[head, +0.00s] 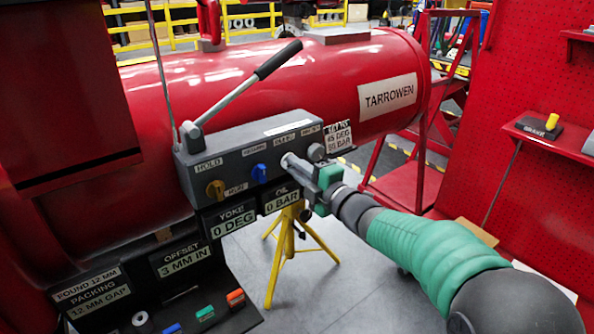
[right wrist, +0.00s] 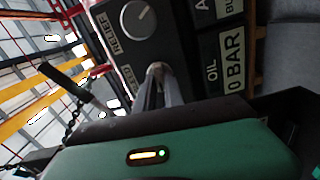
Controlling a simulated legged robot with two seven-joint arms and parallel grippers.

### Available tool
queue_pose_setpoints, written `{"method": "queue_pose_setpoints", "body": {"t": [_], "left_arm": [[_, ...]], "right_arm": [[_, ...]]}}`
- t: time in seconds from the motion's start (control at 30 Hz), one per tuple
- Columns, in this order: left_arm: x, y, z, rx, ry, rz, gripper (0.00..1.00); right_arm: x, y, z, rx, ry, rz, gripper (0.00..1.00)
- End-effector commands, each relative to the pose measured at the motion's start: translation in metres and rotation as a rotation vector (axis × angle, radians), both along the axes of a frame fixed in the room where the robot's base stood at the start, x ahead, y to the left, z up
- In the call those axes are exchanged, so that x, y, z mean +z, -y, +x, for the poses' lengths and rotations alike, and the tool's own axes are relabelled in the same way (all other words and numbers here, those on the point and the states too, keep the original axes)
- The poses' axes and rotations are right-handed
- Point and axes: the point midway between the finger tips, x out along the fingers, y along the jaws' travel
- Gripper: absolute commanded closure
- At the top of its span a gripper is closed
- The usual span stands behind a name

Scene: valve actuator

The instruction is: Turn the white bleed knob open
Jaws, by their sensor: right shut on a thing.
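The white bleed knob (head: 288,160) is on the front of the grey control box (head: 240,157), mostly hidden by my right gripper. My right gripper (head: 296,167) reaches in from the right and is shut on the knob. In the right wrist view the two fingers (right wrist: 160,88) close around the pale knob (right wrist: 156,68), below the relief knob. How far the knob is turned cannot be told. The display below reads "OIL 0 BAR" (head: 282,201). My left gripper is not in view.
A lever with a black grip (head: 278,59) rises from the box. A yellow tripod (head: 288,245) stands below. A red tank (head: 300,85) lies behind.

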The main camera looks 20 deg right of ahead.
Motion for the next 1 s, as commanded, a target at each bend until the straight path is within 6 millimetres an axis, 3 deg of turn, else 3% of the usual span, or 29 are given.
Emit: {"method": "queue_pose_setpoints", "body": {"t": [0.27, 0.3, 0.47, 0.8, 1.0], "left_arm": [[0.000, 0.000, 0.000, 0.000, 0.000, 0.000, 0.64], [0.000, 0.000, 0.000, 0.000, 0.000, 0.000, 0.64], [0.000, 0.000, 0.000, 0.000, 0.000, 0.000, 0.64], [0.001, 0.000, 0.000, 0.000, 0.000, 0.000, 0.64], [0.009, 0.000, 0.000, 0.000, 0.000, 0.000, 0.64]], "right_arm": [[-0.005, -0.003, -0.001, 0.006, -0.009, -0.002, 1.00], [-0.005, -0.003, -0.001, 0.006, -0.009, -0.002, 0.85], [-0.004, -0.002, 0.000, 0.005, -0.008, -0.001, 0.65], [-0.002, 0.001, -0.004, 0.001, -0.004, 0.000, 0.65], [0.001, 0.015, -0.041, -0.002, -0.005, 0.000, 0.65]]}}
